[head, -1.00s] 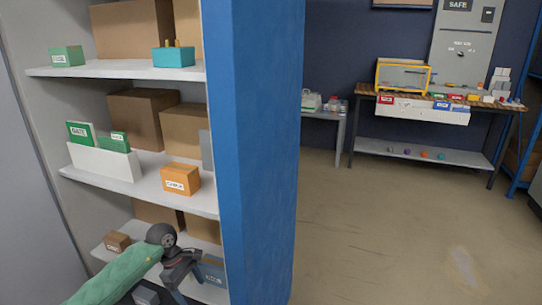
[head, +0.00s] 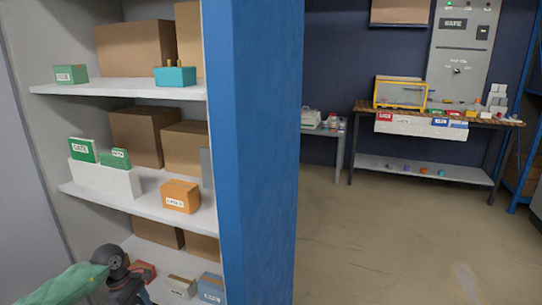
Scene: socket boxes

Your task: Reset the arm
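My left arm, in a green sleeve, comes in at the bottom left of the head view, in front of the lowest shelf. Its dark wrist joint shows, but the gripper's fingertips are cut off by the bottom edge, so its state cannot be read. My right arm and gripper do not show. The shelf unit (head: 255,150) has a blue side panel and white shelves. An orange box (head: 180,196) stands on the middle shelf, to the right of a white holder (head: 105,180) with green boxes (head: 83,150).
The lowest shelf holds a red box (head: 143,270), a white box (head: 178,287) and a blue-grey box (head: 211,288) close by my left arm. A teal box (head: 175,77) is on the top shelf. A workbench (head: 425,172) stands far right; the floor (head: 400,240) between is clear.

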